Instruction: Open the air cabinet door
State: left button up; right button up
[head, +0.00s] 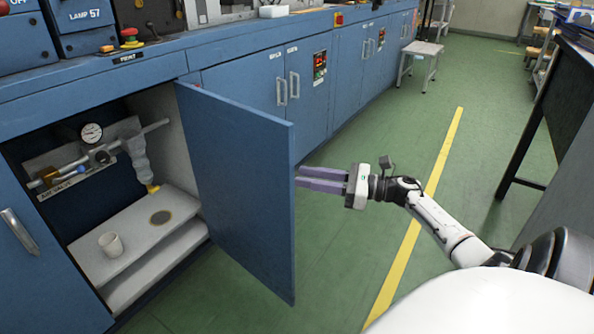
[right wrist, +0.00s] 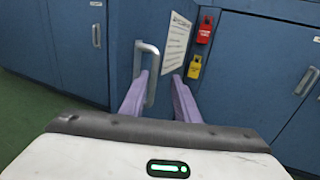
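The blue air cabinet door (head: 240,180) stands swung well out from its opening in the head view. Inside the cabinet are a pressure gauge (head: 92,132), pipework and a white cup (head: 111,244). My right gripper (head: 299,178) is at the door's outer side, by its free edge. In the right wrist view the grey door handle (right wrist: 150,68) shows between my spread purple fingers (right wrist: 160,80), nearer the left one. The fingers are apart, not closed on it. The handle is hidden behind the door in the head view. My left gripper is out of view.
A label sheet (right wrist: 176,42) and red (right wrist: 205,30) and yellow (right wrist: 194,67) tags hang beside the handle. Closed blue cabinets (head: 350,75) run along the back, with a stool (head: 421,60). A black-legged table (head: 560,105) stands at right. Green floor (head: 390,150) is clear between.

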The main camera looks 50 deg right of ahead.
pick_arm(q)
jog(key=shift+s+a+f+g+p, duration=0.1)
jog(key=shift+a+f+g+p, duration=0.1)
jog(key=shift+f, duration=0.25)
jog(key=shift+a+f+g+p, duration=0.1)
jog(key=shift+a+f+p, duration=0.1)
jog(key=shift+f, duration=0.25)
pick_arm(e)
jog(key=v, duration=0.6)
jog(key=shift+s, duration=0.25)
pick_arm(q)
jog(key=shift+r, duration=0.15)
pick_arm(e)
jog(key=shift+d, duration=0.15)
